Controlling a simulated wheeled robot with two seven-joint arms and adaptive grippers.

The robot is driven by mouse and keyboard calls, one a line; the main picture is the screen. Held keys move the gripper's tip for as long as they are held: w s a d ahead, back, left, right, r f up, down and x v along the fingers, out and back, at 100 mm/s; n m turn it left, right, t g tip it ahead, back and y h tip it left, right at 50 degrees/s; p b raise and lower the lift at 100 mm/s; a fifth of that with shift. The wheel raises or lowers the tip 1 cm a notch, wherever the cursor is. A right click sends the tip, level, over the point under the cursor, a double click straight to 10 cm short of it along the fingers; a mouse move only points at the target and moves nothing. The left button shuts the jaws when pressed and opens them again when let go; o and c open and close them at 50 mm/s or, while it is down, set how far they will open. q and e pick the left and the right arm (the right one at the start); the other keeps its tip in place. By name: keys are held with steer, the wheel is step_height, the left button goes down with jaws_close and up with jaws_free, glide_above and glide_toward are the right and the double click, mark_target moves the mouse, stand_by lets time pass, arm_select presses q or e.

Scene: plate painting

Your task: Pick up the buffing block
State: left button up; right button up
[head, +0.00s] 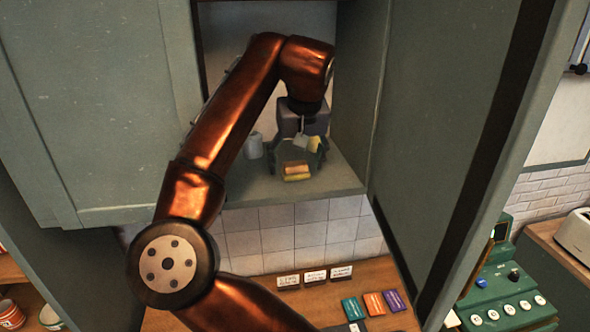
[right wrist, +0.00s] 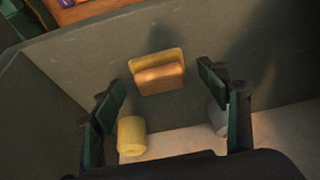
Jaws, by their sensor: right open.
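The buffing block (head: 296,168), seemingly an orange-brown upper part on a yellow base, lies on the shelf of an open cabinet. It also shows in the right wrist view (right wrist: 160,78), near the shelf's front edge. My right gripper (head: 297,155) is over the shelf, just behind and above the block. In the right wrist view its two fingers (right wrist: 162,84) are spread wide and empty, with the block ahead between their tips. I cannot tell whether either finger touches it. My left gripper is not in view.
A yellow cylinder (right wrist: 132,136) stands near one finger, and a grey cup-like thing (right wrist: 217,120) is partly behind the other. A pale mug (head: 253,146) stands left on the shelf. The cabinet side wall (head: 362,90) is close on the right. Coloured packets (head: 373,303) lie below.

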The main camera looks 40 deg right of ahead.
steer(key=shift+w+d+f, duration=0.1)
steer(key=shift+w+f, duration=0.1)
steer(key=shift+f, duration=0.2)
steer(key=shift+c, duration=0.2)
steer(key=shift+s, duration=0.1)
steer(key=shift+c, duration=0.8)
steer(key=c, duration=1)
steer(key=shift+c, duration=0.2)
steer(key=shift+r, duration=0.1)
